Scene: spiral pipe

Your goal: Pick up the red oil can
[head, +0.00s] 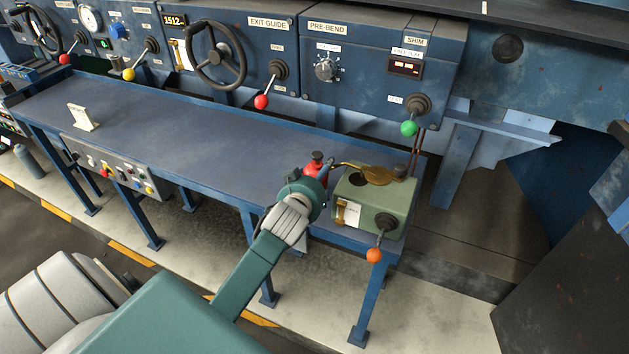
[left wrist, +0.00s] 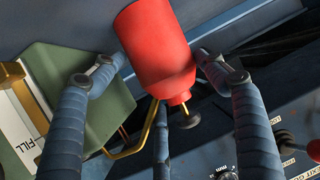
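The red oil can (head: 315,167) is at the right end of the blue bench, just left of the green box (head: 400,190). In the left wrist view the can (left wrist: 160,50) appears inverted, with a brass spout and dark knob at its lower end. My left gripper (head: 318,182) is in front of it, partly hiding its lower body. In the left wrist view two curled fingertips of the gripper (left wrist: 155,62) meet the can's sides, and a third finger runs behind it. The gripper looks shut on the can. Whether its base touches the bench is hidden. My right gripper is not in view.
Control panels with handwheels (head: 218,55) and levers stand behind. A small white sign (head: 83,117) stands on the left bench; the bench middle is clear.

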